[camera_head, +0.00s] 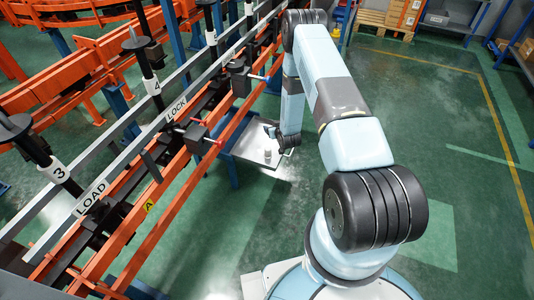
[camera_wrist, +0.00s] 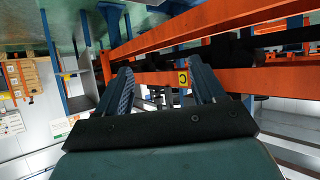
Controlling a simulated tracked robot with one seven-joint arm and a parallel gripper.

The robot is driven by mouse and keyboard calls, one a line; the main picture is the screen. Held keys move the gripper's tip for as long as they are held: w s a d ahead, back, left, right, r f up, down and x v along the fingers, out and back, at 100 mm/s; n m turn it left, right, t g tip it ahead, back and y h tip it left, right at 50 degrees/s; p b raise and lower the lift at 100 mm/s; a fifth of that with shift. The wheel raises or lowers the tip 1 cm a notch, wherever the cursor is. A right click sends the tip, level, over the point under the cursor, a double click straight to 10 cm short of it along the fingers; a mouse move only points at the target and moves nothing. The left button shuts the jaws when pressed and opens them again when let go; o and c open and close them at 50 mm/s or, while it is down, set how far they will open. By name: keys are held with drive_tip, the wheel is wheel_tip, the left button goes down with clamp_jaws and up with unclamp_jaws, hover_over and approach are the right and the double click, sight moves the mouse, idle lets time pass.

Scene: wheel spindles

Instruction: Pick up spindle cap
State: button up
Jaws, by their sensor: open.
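My gripper (camera_wrist: 165,80) is open in the wrist view, its two dark ridged fingers spread wide with nothing held between them. In the head view my arm reaches down beside a grey metal tray (camera_head: 247,150); the gripper is small there and partly hidden by my wrist. A small pale cylinder (camera_head: 268,154) stands on the tray, just below and left of my wrist. Dark disc-shaped caps with pointed tops sit on the spindles, one on spindle 3 (camera_head: 13,126) and one on spindle 4 (camera_head: 134,40). I cannot tell which of these is the spindle cap.
Orange rails (camera_head: 185,180) with a grey bar marked LOAD and LOCK run diagonally along the left. In the wrist view an orange beam (camera_wrist: 230,78) with a yellow C label crosses beyond the fingers. Green floor (camera_head: 440,110) is open at right.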

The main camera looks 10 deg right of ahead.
drive_tip(key=t, duration=0.1)
approach(268, 149)
drive_tip(key=x, duration=0.5)
drive_tip(key=shift+w+f, duration=0.25)
drive_tip(key=shift+w, duration=0.05)
drive_tip(key=shift+x, duration=2.55)
drive_tip(key=shift+c, duration=0.2)
drive_tip(key=c, duration=1)
